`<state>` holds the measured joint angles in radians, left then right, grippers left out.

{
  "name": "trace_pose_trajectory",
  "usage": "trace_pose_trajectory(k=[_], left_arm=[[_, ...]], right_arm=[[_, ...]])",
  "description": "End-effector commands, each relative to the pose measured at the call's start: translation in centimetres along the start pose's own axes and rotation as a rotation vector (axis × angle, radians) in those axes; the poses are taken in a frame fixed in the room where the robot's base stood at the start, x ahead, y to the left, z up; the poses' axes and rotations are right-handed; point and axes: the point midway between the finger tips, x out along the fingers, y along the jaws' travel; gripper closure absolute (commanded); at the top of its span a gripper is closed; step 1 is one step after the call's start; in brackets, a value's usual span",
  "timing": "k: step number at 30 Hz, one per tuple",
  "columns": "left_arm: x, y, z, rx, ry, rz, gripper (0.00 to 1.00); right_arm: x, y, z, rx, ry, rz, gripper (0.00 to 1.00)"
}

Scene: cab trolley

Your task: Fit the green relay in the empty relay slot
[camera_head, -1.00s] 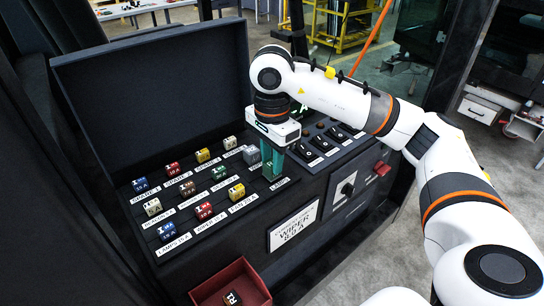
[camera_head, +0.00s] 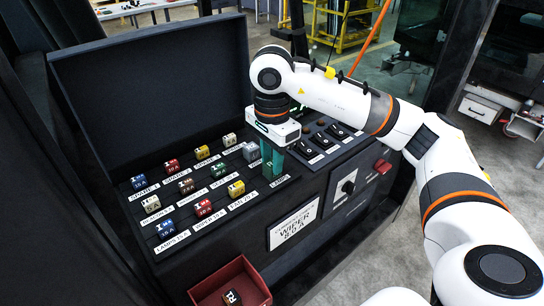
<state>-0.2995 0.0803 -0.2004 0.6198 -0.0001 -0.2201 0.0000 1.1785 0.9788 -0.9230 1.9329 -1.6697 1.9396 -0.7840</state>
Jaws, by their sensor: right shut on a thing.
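My right gripper (camera_head: 272,161) points down at the right end of the fuse panel (camera_head: 160,262), close to its top face. It is shut on a teal-green piece, the green relay (camera_head: 273,170), which is mostly hidden between and behind the fingers. A white label (camera_head: 279,181) lies on the panel just in front of the fingertips. The relay slot itself is hidden under the gripper, and I cannot tell whether the relay touches or sits in it. My left gripper is not in view.
Several coloured fuses, such as a yellow one (camera_head: 236,188) and a grey one (camera_head: 250,151), stand left of the gripper. Black switches (camera_head: 304,149) lie to its right. The raised dark lid (camera_head: 150,90) stands behind. A red bin (camera_head: 256,283) holding a dark block (camera_head: 231,297) is below.

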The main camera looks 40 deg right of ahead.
Motion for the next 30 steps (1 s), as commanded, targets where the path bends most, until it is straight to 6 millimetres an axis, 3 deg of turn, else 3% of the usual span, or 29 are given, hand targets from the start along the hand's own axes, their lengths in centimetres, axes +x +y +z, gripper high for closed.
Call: trace_pose_trajectory(k=[14,15,19,30], left_arm=[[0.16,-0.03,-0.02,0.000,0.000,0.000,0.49],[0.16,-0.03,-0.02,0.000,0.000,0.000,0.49],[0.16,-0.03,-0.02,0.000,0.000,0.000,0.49],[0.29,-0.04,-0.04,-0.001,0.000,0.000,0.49]], right_arm=[[0.16,0.00,-0.01,0.000,0.000,0.000,0.96],[0.16,0.00,-0.01,0.000,0.000,0.000,0.69],[0.16,0.00,-0.01,0.000,0.000,0.000,0.48],[-0.38,0.06,-0.01,0.001,0.000,0.002,0.48]])
